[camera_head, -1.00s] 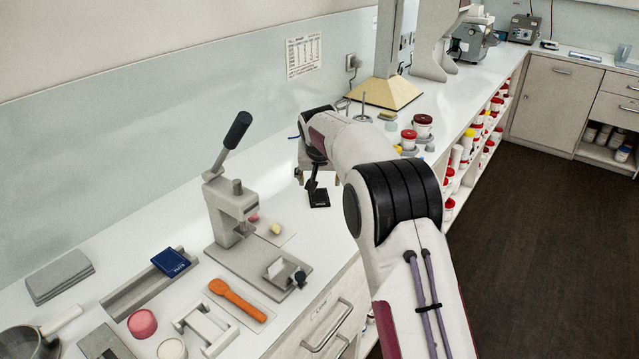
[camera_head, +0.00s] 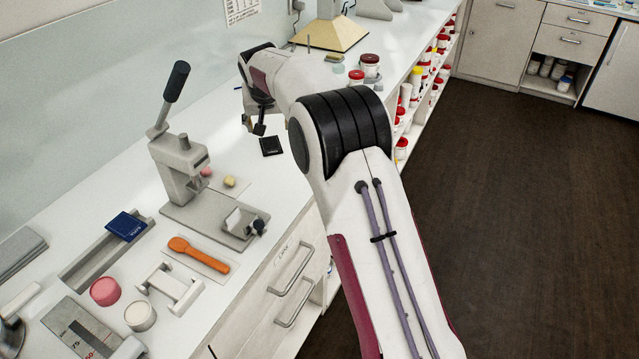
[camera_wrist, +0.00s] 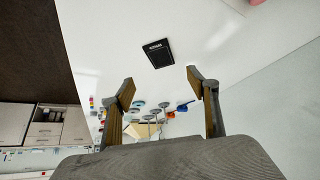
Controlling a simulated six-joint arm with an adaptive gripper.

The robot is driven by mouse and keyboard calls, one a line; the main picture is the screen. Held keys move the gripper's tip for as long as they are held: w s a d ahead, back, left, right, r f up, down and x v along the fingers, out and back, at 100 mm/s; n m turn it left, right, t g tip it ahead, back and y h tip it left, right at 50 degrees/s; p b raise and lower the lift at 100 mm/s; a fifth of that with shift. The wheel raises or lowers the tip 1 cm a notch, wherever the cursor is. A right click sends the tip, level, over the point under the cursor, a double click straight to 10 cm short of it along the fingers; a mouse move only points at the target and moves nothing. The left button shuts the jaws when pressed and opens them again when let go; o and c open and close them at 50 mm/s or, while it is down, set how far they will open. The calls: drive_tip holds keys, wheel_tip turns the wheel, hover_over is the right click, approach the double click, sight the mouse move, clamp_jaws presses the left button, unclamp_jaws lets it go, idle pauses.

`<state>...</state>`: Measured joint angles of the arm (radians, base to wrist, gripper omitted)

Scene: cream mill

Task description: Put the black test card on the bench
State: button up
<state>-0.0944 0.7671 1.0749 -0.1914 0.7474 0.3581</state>
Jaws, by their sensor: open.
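The black test card (camera_head: 271,146) lies on the white bench (camera_head: 232,275), beyond the lever press. It also shows in the wrist view (camera_wrist: 158,53), dark with pale lettering along one edge, on the white bench top. My gripper (camera_wrist: 160,87) is open, with its two fingers spread and nothing between them. The card is in front of the fingertips and apart from them. In the head view my gripper (camera_head: 259,129) is small and partly hidden by my arm, just behind the card.
A grey lever press (camera_head: 182,170), an orange scoop (camera_head: 200,254), a blue card (camera_head: 126,226) in a grey tray and pink and white pots stand on the near bench. Red-lidded jars (camera_head: 371,66) stand past my arm. Bare bench surrounds the card.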

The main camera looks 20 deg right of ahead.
drive_tip(key=shift+r, duration=0.1)
drive_tip(key=s+d+r, duration=0.1)
drive_tip(key=s+r, duration=0.4)
drive_tip(key=s, duration=0.4)
drive_tip(key=s+d+r, duration=0.1)
drive_tip(key=s+r, duration=0.4)
drive_tip(key=s, duration=0.4)
drive_tip(key=s+d+r, duration=0.1)
drive_tip(key=s+r, duration=0.4)
drive_tip(key=s, duration=0.4)
drive_tip(key=s+f+n, duration=0.1)
drive_tip(key=s+f, duration=0.2)
drive_tip(key=s, duration=1.1)
drive_tip(key=s+f+g+y, duration=0.1)
drive_tip(key=s+f, duration=0.3)
drive_tip(key=s, duration=1)
drive_tip(key=shift+d+f+n, duration=0.25)
drive_tip(key=shift+d+n, duration=0.15)
drive_tip(key=shift+d, duration=0.05)
